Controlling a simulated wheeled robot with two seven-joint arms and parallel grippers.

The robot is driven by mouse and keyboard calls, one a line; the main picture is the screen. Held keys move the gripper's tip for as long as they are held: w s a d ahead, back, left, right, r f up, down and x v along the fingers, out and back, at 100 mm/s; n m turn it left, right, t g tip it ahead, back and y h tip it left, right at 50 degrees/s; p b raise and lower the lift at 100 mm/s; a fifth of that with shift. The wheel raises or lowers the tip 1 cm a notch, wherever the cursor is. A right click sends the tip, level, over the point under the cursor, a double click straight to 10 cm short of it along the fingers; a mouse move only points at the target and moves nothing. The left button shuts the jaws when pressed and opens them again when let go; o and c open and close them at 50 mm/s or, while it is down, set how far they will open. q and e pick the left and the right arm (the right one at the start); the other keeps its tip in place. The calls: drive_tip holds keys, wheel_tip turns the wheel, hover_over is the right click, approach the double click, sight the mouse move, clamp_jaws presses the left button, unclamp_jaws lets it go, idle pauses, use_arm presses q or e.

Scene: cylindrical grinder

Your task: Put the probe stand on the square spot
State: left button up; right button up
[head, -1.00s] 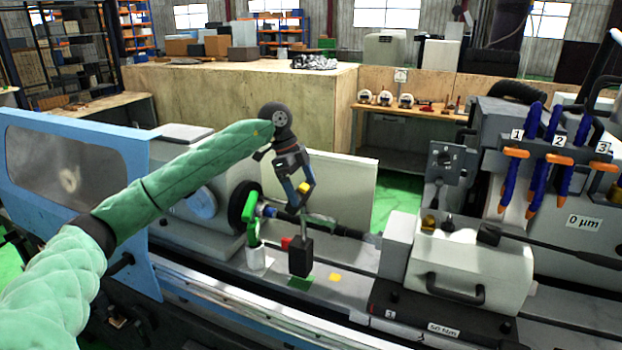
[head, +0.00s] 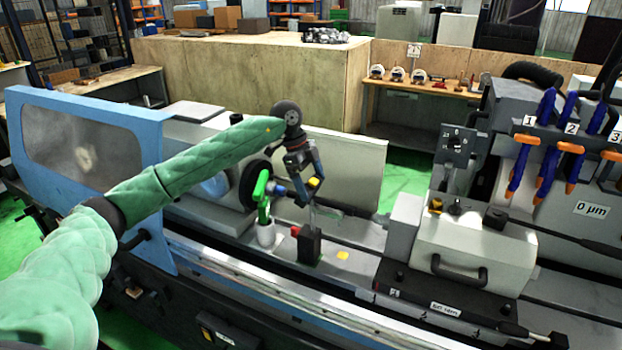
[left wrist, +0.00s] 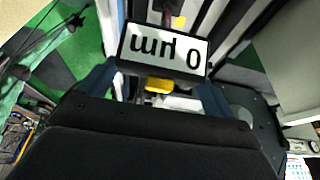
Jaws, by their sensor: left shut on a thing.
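The probe stand (head: 309,245) is a black block with a thin rod and a yellow piece at its top. My left gripper (head: 311,190) is shut on its upper part and points down over the machine bed. The block stands upright over the place of the green square spot, which it now hides. I cannot tell whether its base touches the bed. A yellow spot (head: 343,255) lies to the right of the block. In the left wrist view a yellow piece (left wrist: 158,85) shows between my fingers, below an upside-down "0 µm" panel (left wrist: 165,48). My right gripper is not in view.
The grey tailstock housing (head: 475,255) is to the right. A blue guard (head: 90,150) is at left.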

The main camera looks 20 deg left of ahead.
use_arm(q)
drive_tip(key=o, duration=1.8)
drive_tip(key=shift+c, duration=0.2)
drive_tip(key=shift+s, duration=0.1)
drive_tip(key=shift+r, duration=0.15)
